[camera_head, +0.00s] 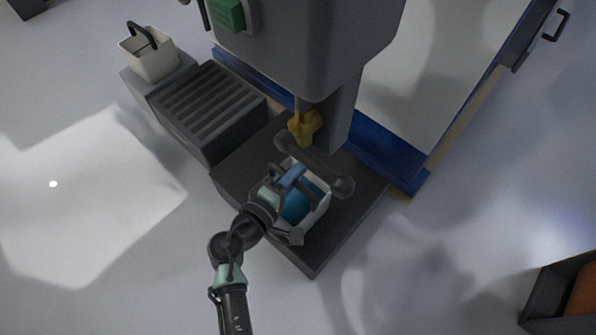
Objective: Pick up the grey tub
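A pale grey tub (323,209) with blue contents (298,207) stands on a low dark platform under the machine. My gripper (297,181) reaches over this tub from the lower left, at its rim and opening. The gripper and wrist hide the tub's left side, and the dark parts there blur together, so I cannot tell whether the fingers touch it or are open. A second pale tub (150,65) with a dark raised handle stands on a grey block at the upper left.
The dark platform (318,262) extends around the tub. A grey machine body (310,45) with a yellow part (304,124) and a dark roller-like bar (316,163) overhangs it. A ribbed dark block (210,98) stands left. A dark bin (545,297) is at lower right. Left floor is clear.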

